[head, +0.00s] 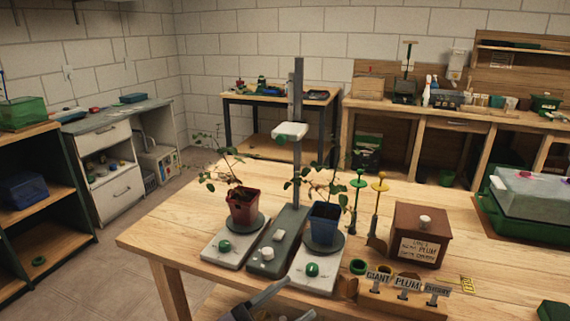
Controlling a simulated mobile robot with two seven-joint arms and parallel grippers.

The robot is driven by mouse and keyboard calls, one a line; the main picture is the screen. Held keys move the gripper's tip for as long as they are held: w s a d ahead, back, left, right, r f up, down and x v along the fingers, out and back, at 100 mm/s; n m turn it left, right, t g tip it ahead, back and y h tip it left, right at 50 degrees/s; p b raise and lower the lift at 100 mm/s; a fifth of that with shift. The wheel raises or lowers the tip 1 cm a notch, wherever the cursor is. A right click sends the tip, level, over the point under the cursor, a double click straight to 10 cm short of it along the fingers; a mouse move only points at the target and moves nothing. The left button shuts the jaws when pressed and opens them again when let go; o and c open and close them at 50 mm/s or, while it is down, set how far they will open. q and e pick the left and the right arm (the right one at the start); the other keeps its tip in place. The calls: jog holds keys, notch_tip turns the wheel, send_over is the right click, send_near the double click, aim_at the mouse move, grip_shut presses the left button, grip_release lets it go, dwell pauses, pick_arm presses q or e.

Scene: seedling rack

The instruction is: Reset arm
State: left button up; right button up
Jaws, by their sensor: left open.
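A grey device with a tall dark post (298,90) stands on the wooden table (165,240). A white block (290,131) sits partway up the post and juts forward. A red pot (242,206) with a leafy seedling stands on a round grey plate on the left white base (223,249). A blue pot (324,224) with a seedling stands likewise on the right white base (312,275). Each base has a green knob; the grey middle base has white knobs. My left gripper (292,302) is open at the bottom edge, near the right base and partly cut off. My right gripper is not in view.
Right of the device stand a green tool (357,198), a yellow tool (380,205), a brown box (418,236) with a white knob and a wooden label holder (405,302). A green crate (545,215) stands at the far right. The table's left end is clear.

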pick_arm(q)
jog(key=s+a+f+n+t+y+p, duration=0.1)
jog(key=s+a+f+n+t+y, duration=0.25)
jog(key=a+f+n+y, duration=0.8)
jog(key=s+a+f+n+g+y+p, duration=0.1)
jog(key=s+a+f+n+g+y, duration=0.3)
jog(key=s+a+f, duration=0.5)
jog(key=s+f, duration=0.1)
jog(key=s, duration=0.1)
jog(key=shift+s+g+y, duration=0.35)
